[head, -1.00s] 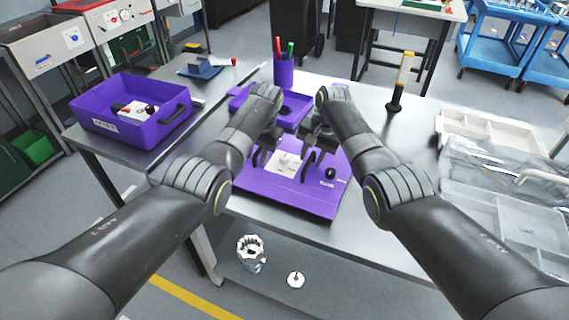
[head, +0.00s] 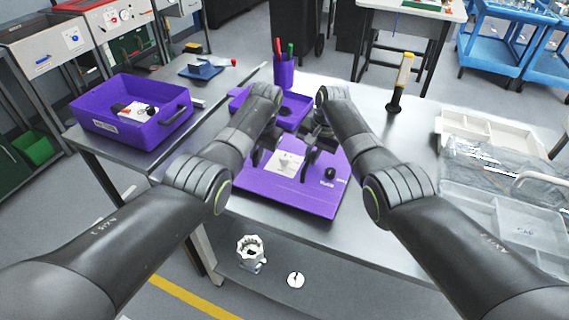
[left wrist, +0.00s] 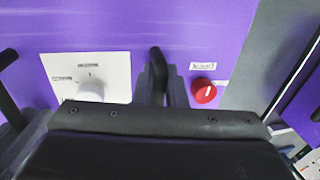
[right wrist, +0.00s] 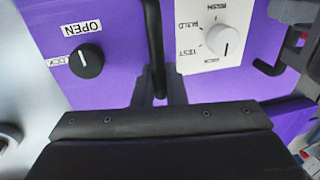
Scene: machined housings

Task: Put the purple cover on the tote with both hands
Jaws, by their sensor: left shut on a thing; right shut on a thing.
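The purple cover (head: 300,195) is a flat panel at the front edge of the table, with a white dial plate, a black knob (right wrist: 86,61), a red knob (left wrist: 204,91) and black bar handles. My left gripper (head: 264,157) is shut on one bar handle (left wrist: 157,58). My right gripper (head: 312,155) is shut on another bar handle (right wrist: 152,35). I cannot tell whether the cover touches the table. The purple tote (head: 128,135) stands open at the table's left end, with a label, a black handle and small white and dark items inside.
Behind my grippers lie a purple tray (head: 294,122) and a purple cup (head: 284,74) with pens. A yellow-and-black upright tool (head: 400,82) stands to the right. White trays (head: 490,132) and clear plastic fill the right end. A blue fixture (head: 201,70) stands behind the tote.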

